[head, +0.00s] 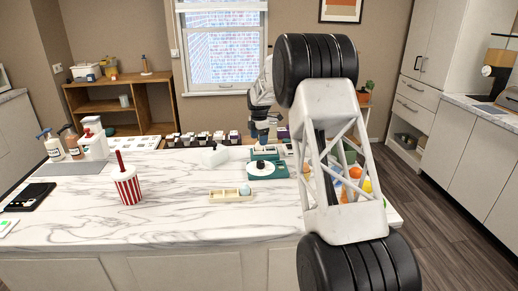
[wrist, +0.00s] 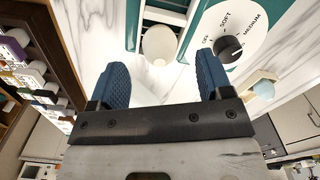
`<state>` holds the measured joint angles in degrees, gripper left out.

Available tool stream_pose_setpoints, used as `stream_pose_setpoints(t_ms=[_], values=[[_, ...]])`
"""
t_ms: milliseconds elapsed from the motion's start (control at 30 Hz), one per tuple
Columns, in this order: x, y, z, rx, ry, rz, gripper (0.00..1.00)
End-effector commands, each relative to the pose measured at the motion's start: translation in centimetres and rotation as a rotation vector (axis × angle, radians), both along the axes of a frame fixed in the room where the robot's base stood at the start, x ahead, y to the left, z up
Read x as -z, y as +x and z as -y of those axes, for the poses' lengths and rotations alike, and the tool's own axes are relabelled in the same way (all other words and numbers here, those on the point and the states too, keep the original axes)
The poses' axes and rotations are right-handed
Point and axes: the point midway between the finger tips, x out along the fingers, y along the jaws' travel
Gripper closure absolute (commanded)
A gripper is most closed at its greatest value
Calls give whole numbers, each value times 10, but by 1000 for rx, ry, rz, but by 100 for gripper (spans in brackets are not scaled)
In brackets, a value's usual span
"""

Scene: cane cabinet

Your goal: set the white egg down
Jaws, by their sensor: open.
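The white egg (wrist: 158,44) shows in the wrist view just beyond and between the fingertips, apart from both fingers. It is at the near edge of a teal-framed white part of the appliance; I cannot tell what it rests on. My gripper (wrist: 160,65) is open, with its blue fingers spread and nothing between the pads. In the head view my gripper (head: 262,136) is at the back of the counter, behind the teal appliance (head: 266,177). The white egg is not clearly visible there. The appliance's dial (wrist: 230,46) is right of the egg in the wrist view.
A wooden holder (head: 222,197) with a pale blue egg (head: 244,190) stands in front of the appliance. A red-striped cup (head: 127,187) is on the left. Several small jars (head: 200,139) line the back edge. Fruit (head: 355,173) is partly hidden by my arm.

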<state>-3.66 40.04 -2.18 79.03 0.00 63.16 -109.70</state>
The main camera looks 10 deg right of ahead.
Motion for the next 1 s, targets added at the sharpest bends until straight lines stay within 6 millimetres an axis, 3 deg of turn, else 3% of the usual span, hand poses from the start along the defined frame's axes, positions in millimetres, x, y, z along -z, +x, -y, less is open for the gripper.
stream_pose_setpoints(t_ms=[333,933,1000], values=[[34,0,1,0,-1,1,28],[36,0,1,0,-1,1,28],[36,0,1,0,-1,1,37]])
